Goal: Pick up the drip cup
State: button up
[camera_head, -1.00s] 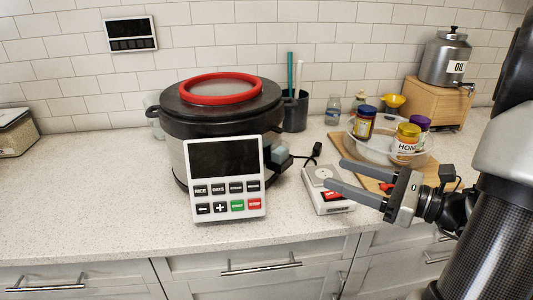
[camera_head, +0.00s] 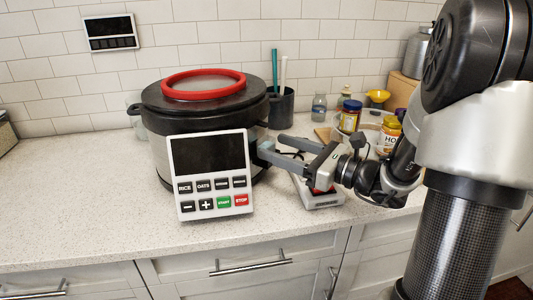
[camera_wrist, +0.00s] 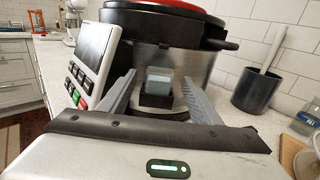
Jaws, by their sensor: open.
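The drip cup (camera_wrist: 160,76) looks like a small grey-blue box on a black mount on the side of the big cooker (camera_wrist: 150,62). In the wrist view it sits between the two fingers of my gripper (camera_wrist: 160,84), with space on both sides. In the head view my gripper (camera_head: 272,148) is open beside the right side of the cooker (camera_head: 158,125), its fingers pointing left at the cup's place. The cup is mostly hidden there by the fingers and the control panel. I cannot tell how far the fingertips reach along it.
The cooker's control panel (camera_head: 210,172) stands close to the left finger. A dark utensil cup (camera_head: 280,106) is behind. A white scale (camera_head: 318,196) lies under my gripper. Jars (camera_head: 349,117) and a bowl stand to the right. The counter's front left is clear.

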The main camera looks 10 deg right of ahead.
aim_at(272, 145)
jog(key=x, duration=0.3)
jog(key=shift+w+a, duration=0.1)
jog(key=shift+a, duration=0.1)
jog(key=shift+c, duration=0.5)
jog(key=c, duration=1)
